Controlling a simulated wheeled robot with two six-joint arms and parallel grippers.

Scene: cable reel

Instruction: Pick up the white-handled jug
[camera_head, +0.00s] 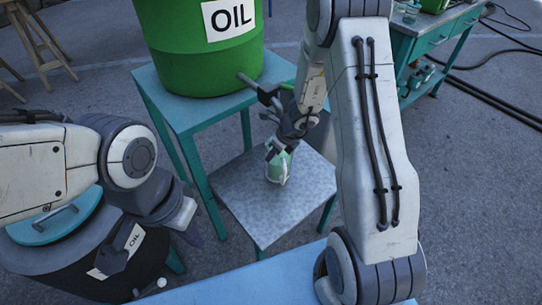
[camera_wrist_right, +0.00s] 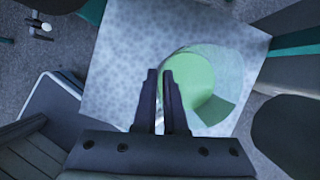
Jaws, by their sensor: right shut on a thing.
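The white-handled jug (camera_head: 280,169) stands on the low patterned stool top in the head view. It is pale green and clear, with its white handle partly hidden by my gripper. In the right wrist view the jug (camera_wrist_right: 202,84) is seen from above, just right of the fingers, with green inside. My right gripper (camera_head: 274,149) is at the jug; its two fingers (camera_wrist_right: 165,75) are close together, shut on the jug at its handle side. My left gripper (camera_head: 190,225) is far to the left, away from the jug; its fingers are dark and unclear.
The low table (camera_head: 238,205) under the jug has free room around it. A green OIL drum (camera_head: 190,55) with a spout stands on a teal stand behind. A dark OIL drum (camera_head: 60,255) is at left front. A teal bench (camera_head: 430,45) and black hoses (camera_head: 485,95) are at right.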

